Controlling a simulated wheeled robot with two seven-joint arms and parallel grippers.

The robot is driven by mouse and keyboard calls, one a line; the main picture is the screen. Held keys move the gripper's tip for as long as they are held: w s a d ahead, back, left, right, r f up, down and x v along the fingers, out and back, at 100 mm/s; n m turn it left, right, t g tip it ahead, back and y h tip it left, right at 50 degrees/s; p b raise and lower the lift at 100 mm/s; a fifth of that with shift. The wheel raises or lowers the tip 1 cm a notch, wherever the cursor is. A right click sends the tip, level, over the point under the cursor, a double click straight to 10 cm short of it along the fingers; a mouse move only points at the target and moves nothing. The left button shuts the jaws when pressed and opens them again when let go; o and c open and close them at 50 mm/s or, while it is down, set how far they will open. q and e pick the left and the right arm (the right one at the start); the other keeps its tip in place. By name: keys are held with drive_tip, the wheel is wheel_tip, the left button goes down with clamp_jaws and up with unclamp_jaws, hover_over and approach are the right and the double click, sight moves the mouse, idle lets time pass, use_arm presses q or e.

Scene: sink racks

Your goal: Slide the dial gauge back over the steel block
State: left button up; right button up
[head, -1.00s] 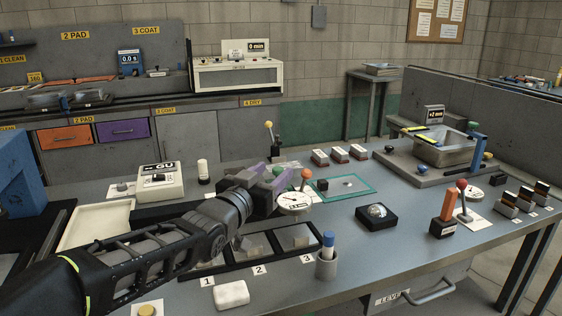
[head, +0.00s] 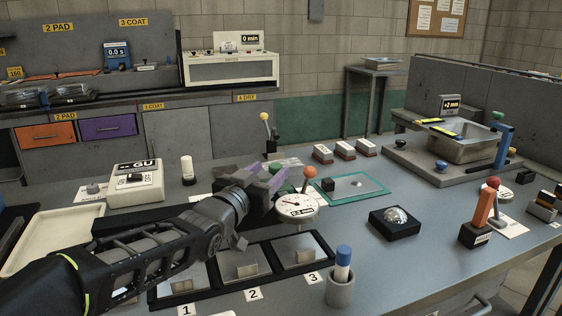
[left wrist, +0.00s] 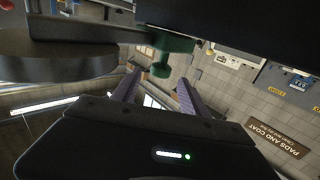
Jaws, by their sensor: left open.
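A white round dial gauge (head: 300,206) with an orange ball on top stands on the table, just right of my left gripper. My left gripper (head: 268,180), with purple fingers, is open beside the gauge and partly covers what is behind it. In the left wrist view a green knob (left wrist: 161,62) shows between and beyond the open fingers (left wrist: 155,92). A dark round disc (left wrist: 55,65), probably part of the gauge, fills the left of that view. I cannot pick out the steel block for certain. My right gripper is not in view.
A glass plate (head: 372,190) with a small dark block lies right of the gauge. A black three-bay tray (head: 268,265) is in front of it. A silver dome on a black base (head: 397,222) and a grey cup with a blue-capped marker (head: 341,290) stand nearby.

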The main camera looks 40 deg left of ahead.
use_arm(q)
drive_tip(key=w, duration=0.2)
drive_tip(key=w+a, duration=0.1)
drive_tip(key=w, duration=0.4)
drive_tip(key=shift+w+a, duration=0.15)
drive_tip(key=shift+c, duration=0.5)
clamp_jaws()
idle(0.8)
